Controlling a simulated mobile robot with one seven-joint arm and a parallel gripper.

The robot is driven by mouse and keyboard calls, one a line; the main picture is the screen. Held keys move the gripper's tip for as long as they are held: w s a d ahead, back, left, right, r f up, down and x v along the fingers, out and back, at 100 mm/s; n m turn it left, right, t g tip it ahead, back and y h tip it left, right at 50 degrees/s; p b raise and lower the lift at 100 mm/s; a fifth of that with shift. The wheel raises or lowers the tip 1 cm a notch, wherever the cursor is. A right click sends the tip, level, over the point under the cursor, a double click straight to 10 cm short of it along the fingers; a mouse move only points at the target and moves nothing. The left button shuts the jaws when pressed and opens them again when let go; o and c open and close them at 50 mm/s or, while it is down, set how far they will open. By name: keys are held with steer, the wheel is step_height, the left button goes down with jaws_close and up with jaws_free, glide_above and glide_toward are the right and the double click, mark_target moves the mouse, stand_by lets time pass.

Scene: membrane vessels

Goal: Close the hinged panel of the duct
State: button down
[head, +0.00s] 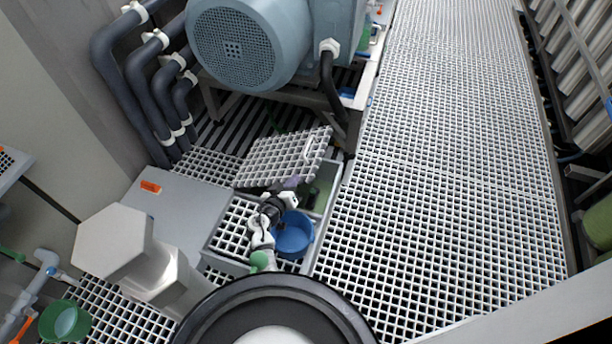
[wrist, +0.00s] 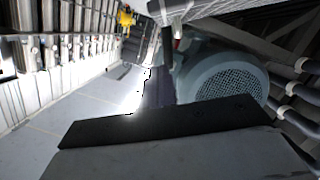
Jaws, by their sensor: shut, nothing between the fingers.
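The hinged panel (head: 283,158) is a light grey square grating with a small handle near its right edge. It stands raised and tilted at the far side of the duct (head: 325,196), a grey-framed channel in the floor. The duct is open in front of the panel. My gripper (head: 291,184) is small and dark in the head view, at the near edge of the panel over the opening. It is shut and holds nothing. I cannot tell whether it touches the panel. In the wrist view a black bar and grey body fill the bottom; the fingertips are not clear.
A blue bucket (head: 293,236) sits in the duct opening beside my arm. A large blue-grey motor (head: 245,45) stands beyond the panel, with dark pipes (head: 135,85) at left. A grey cover plate (head: 175,205) lies left of the duct. The grated walkway (head: 440,190) at right is clear.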

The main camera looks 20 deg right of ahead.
glide_above(308, 180)
steer(key=w+a, duration=0.1)
steer(key=a, duration=0.1)
steer(key=shift+d+f, duration=0.15)
steer(key=shift+f, duration=0.5)
steer(key=f, duration=0.1)
steer(key=d+f, duration=0.1)
steer(key=f, duration=0.1)
steer(key=shift+s+d, duration=0.25)
steer(key=shift+s, duration=0.05)
steer(key=shift+s+d+f, duration=0.1)
steer(key=shift+d+f, duration=0.05)
steer(key=shift+f, duration=0.15)
